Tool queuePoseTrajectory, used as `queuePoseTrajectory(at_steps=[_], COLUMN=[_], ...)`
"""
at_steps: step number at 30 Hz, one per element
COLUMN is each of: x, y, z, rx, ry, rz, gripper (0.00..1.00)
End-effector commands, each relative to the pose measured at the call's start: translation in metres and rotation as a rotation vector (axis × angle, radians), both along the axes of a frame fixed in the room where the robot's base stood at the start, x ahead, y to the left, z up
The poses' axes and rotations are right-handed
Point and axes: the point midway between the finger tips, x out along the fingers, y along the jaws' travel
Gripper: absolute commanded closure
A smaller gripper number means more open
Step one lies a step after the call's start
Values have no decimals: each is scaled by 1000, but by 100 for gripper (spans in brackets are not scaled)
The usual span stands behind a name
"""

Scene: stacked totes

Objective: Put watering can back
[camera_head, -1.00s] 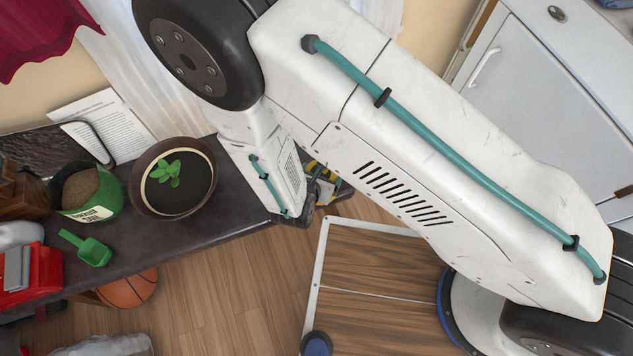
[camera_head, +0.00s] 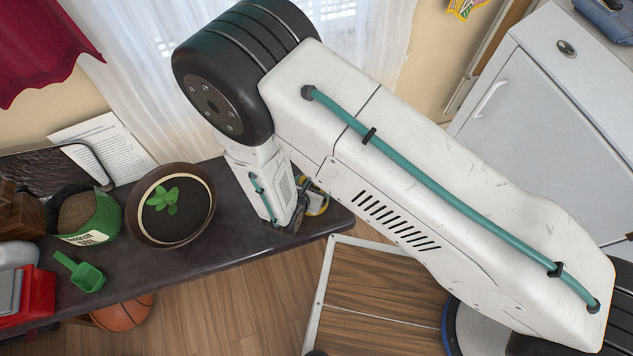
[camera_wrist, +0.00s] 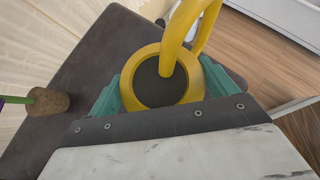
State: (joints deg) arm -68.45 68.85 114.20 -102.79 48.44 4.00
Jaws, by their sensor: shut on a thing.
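The yellow watering can (camera_wrist: 152,88) is between the teal fingers of my gripper (camera_wrist: 160,90) in the wrist view. My gripper is shut on it. Its round top opening and its looped yellow handle face the wrist camera. In the head view, only a small yellow part of the can (camera_head: 319,207) shows beside my gripper (camera_head: 292,218), over the right end of the dark table (camera_head: 225,245). I cannot tell whether the can touches the table.
A potted plant (camera_head: 170,205), a green soil bag (camera_head: 98,222), a green scoop (camera_head: 82,272) and a red object (camera_head: 38,294) stand left on the table. A basketball (camera_head: 122,314) lies below. A cork-like piece (camera_wrist: 47,101) shows left in the wrist view. A grey-white cabinet (camera_head: 545,120) stands right.

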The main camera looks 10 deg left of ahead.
Motion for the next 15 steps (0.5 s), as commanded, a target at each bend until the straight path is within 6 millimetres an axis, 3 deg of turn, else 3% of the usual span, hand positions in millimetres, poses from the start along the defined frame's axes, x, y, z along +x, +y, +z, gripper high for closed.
queuePoseTrajectory(at_steps=[8,9,10,15], x=[1,1,1,1], y=[0,-1,-1,-2], z=[-1,-1,-1,-1], rx=[1,1,0,0], ry=[-2,0,0,0], rz=[-3,-2,-3,-4], gripper=[62,4,0,0])
